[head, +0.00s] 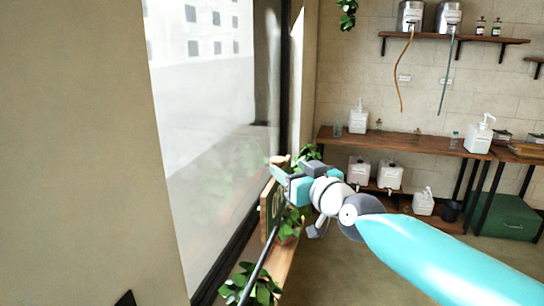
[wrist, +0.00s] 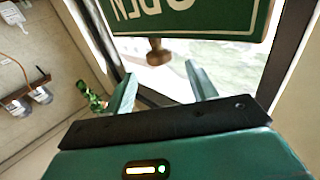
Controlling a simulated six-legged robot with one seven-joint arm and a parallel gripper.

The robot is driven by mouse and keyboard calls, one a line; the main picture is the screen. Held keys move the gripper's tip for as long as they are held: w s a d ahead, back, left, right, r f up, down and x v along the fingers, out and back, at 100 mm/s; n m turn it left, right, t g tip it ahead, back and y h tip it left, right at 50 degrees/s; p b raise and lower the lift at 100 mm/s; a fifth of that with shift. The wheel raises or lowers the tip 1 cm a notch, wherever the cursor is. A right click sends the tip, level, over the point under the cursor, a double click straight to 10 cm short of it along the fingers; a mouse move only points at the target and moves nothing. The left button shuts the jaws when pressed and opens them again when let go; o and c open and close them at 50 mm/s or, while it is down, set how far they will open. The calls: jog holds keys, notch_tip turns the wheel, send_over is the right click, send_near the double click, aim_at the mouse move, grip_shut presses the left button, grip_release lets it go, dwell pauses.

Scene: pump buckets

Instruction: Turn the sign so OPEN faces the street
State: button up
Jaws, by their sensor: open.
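The green sign (wrist: 190,20) with cream letters and a cream border fills the top of the wrist view. Its lettering appears upside down there, reads as OPEN and is partly cut off. A round wooden knob (wrist: 155,52) sticks out from its edge. In the head view the sign (head: 268,208) stands nearly edge-on beside the window, with the knob (head: 279,160) at its top. My gripper (wrist: 163,82) is open, its two teal fingers apart on either side of the knob's line, with nothing held. In the head view my gripper (head: 281,171) is close by the knob; contact cannot be told.
The window glass (head: 215,150) and its dark frame (head: 232,250) are close on the left. Potted plants (head: 262,286) stand along the sill below and beside the sign. A wooden bench (head: 395,143) with pump bottles is at the back; the floor between is clear.

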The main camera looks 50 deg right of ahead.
aim_at(281, 162)
jog(key=x, duration=0.5)
jog(key=shift+w, duration=0.25)
jog(key=shift+w+d+r, duration=0.1)
jog(key=shift+w+d, duration=0.05)
jog(key=shift+w, duration=0.15)
jog(key=shift+x, duration=1.05)
grip_shut()
